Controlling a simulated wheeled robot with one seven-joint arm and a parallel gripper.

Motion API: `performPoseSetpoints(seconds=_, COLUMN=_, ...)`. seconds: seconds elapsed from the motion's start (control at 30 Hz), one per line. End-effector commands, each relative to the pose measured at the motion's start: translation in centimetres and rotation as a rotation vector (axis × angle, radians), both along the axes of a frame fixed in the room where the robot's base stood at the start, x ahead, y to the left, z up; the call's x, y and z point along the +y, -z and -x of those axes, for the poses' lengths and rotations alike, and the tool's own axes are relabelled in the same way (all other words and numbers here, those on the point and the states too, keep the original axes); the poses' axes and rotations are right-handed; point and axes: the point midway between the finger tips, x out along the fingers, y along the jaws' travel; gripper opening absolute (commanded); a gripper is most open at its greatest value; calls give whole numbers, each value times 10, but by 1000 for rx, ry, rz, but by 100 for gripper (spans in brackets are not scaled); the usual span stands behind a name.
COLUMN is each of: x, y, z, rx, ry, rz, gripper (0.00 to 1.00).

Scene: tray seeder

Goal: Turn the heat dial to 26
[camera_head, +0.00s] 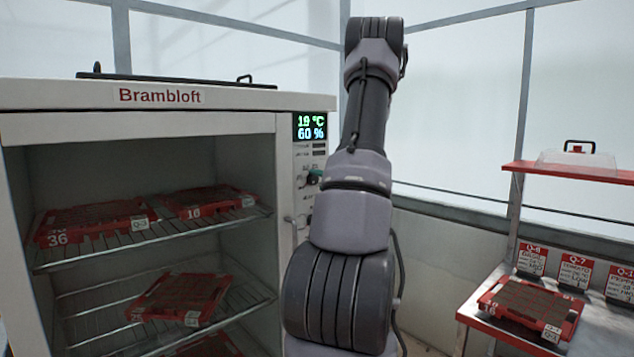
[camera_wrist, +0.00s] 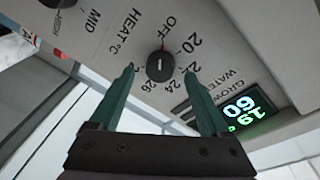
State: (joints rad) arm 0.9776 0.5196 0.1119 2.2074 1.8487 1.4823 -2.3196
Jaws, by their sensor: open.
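The heat dial (camera_wrist: 160,66) is a round black knob with a short white mark, on the pale control panel of the cabinet. Printed around it are OFF, 20, 22, 24, 26 and 28, beside the words HEAT °C. My gripper (camera_wrist: 158,74) is open, with one green finger on each side of the dial. Gaps show between the fingers and the knob, and nothing is held. In the head view, a small part of the green fingers shows at the panel, largely hidden by my arm.
The white Brambloft cabinet (camera_head: 160,97) is open, with red trays on wire racks (camera_head: 155,251). Its display (camera_head: 310,127) reads 19 °C and 60 %. Another printed scale with MID and HIGH lies beside the dial. A bench (camera_head: 484,318) with a red tray stands right.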

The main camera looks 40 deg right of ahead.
Motion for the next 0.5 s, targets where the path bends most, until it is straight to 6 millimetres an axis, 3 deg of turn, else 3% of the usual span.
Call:
performPoseSetpoints(seconds=0.2, x=-1, y=0, z=-18, rx=1, ry=-2, rz=1, gripper=80)
performPoseSetpoints(seconds=0.47, x=-1, y=0, z=-19, rx=1, ry=-2, rz=1, gripper=80)
performPoseSetpoints(seconds=0.5, x=-1, y=0, z=-19, rx=1, ry=-2, rz=0, gripper=73)
